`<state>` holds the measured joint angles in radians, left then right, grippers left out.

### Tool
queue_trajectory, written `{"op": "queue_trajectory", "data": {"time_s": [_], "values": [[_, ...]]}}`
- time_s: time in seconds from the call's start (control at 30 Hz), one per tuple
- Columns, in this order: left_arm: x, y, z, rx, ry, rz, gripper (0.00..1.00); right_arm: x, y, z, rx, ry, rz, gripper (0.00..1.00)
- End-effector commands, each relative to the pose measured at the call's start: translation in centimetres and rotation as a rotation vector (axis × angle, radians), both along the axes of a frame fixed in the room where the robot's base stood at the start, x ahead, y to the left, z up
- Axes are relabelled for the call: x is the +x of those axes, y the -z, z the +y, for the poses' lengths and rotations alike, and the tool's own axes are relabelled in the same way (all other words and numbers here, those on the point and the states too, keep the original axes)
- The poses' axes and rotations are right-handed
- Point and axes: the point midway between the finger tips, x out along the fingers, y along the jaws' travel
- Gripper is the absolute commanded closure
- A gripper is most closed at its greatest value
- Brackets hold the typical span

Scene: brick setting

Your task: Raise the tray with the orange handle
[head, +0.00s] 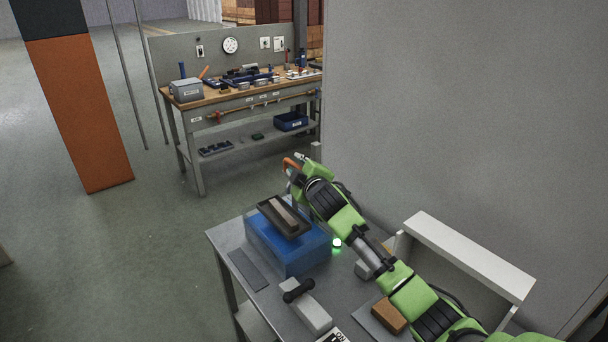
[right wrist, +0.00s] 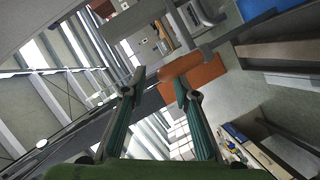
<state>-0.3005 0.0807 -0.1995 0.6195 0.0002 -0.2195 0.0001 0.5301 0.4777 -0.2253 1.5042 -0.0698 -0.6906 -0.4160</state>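A dark brown tray (head: 270,222) with a lighter brown block (head: 287,215) in it rests on a blue box (head: 284,252) on the grey table. An orange handle (head: 291,162) shows beyond the tray, close to my right gripper (head: 295,176). In the right wrist view my right gripper (right wrist: 157,92) has its two fingers apart. Nothing shows gripped. My left gripper is not in view.
The grey table (head: 228,237) also holds a white block with a black knob (head: 309,305) and a brown brick (head: 389,316). A white-topped panel (head: 470,255) and a grey wall (head: 450,100) stand at right. A workbench (head: 240,100) stands behind.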

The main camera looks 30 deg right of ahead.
Motion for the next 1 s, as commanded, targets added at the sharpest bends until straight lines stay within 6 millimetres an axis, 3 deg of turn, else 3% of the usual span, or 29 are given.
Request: {"op": "queue_trajectory", "data": {"time_s": [0.3,0.5,1.0], "values": [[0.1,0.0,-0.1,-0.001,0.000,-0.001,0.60,-5.2,-1.2,1.2,-0.001,-0.002,-0.002,0.72],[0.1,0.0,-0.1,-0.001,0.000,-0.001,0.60,-7.7,-1.8,1.7,0.000,-0.001,-0.003,0.72],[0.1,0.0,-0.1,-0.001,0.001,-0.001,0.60,-8.7,-2.1,1.9,0.000,0.000,-0.004,0.72]]}}
